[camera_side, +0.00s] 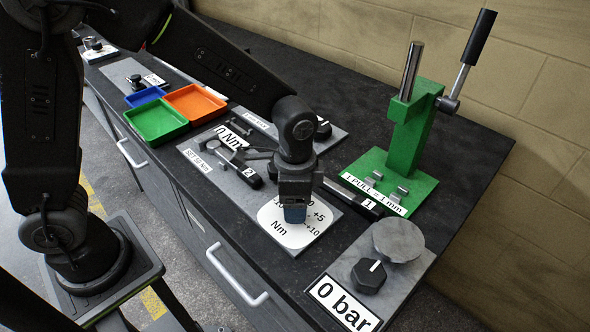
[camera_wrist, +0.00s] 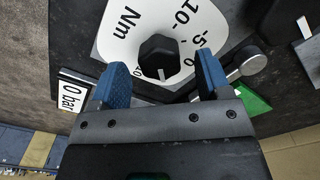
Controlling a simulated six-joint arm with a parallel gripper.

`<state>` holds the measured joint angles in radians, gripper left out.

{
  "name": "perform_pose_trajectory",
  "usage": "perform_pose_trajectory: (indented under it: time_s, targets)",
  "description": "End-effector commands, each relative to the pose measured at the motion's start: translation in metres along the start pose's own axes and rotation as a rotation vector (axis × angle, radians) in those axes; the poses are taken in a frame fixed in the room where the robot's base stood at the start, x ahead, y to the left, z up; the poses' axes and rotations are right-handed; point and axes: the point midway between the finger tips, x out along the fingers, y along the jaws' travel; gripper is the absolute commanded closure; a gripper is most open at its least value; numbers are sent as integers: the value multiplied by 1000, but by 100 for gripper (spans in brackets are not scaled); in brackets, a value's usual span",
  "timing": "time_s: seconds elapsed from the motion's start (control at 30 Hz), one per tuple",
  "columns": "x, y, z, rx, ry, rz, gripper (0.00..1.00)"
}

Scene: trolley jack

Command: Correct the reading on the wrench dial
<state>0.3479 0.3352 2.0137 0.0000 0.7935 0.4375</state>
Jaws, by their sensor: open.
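The wrench dial is a white plate marked "Nm" (camera_side: 279,232) with a scale of minus and plus numbers, and it fills the upper wrist view (camera_wrist: 120,45). Its black faceted knob (camera_wrist: 158,52) has a white pointer line aimed toward my gripper, on the side between 0 and the plus numbers; the exact mark is hidden. My gripper (camera_side: 294,215) points down over the dial and hides the knob in the side view. In the wrist view my blue fingers (camera_wrist: 163,80) are open, one to each side of the knob's near end. I cannot tell whether they touch it.
A torque wrench tagged 2 (camera_side: 250,176) and one tagged 1 (camera_side: 367,203) lie nearby. A "0 Nm" sign (camera_side: 232,138) stands behind. A "0 bar" panel with a black knob (camera_side: 369,276) is right of the dial. A green lever press (camera_side: 412,140) and coloured trays (camera_side: 155,121) stand farther off.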

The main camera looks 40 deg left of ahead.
Motion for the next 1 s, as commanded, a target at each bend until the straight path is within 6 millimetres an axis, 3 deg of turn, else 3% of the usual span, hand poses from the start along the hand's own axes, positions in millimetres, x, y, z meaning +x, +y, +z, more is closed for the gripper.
perform_pose_trajectory:
  time_s: [0.3, 0.5, 0.7, 1.0]
  targets:
    - [-70, 0, 0, 0, 6, -3, 30]
    - [-106, 0, 0, 0, 4, -2, 30]
    - [-123, 0, 0, 0, 2, -1, 30]
    - [-125, 0, 0, 0, 0, 0, 30]
